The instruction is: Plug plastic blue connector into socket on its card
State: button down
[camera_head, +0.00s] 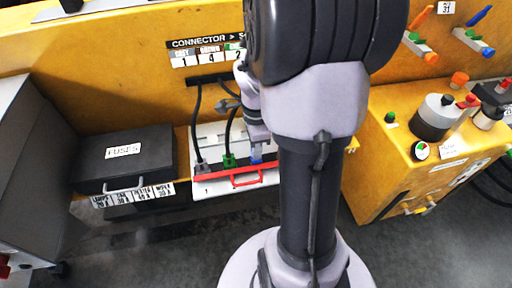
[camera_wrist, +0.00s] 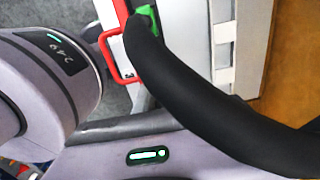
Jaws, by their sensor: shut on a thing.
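The blue connector (camera_head: 256,158) shows as a small blue patch under my gripper (camera_head: 257,141) in the head view. My gripper is shut on it and points down at the right part of the white card (camera_head: 208,187) with the red front edge. The connector is at or just above the card's socket row; I cannot tell whether it is seated. The socket under it is hidden. A grey connector (camera_head: 202,168) and a green connector (camera_head: 229,161) stand on the card to the left. The green one also shows in the wrist view (camera_wrist: 150,15); the blue one is not visible there.
Black cables run from the slot in the yellow wall to the card, and a thick black cable (camera_wrist: 190,85) crosses the wrist view. The card has a red handle (camera_head: 246,180). A dark fuses box (camera_head: 125,165) stands left. A yellow box (camera_head: 400,165) with knobs stands right.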

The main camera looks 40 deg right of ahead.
jog(key=shift+f+b, duration=0.55)
jog(key=shift+f, duration=0.15)
jog(key=c, duration=1.4)
grip_release()
notch_tip(320, 180, up, 18)
jog(key=p, duration=0.7)
jog(key=shift+f, duration=0.25)
jog(key=shift+a, duration=0.1)
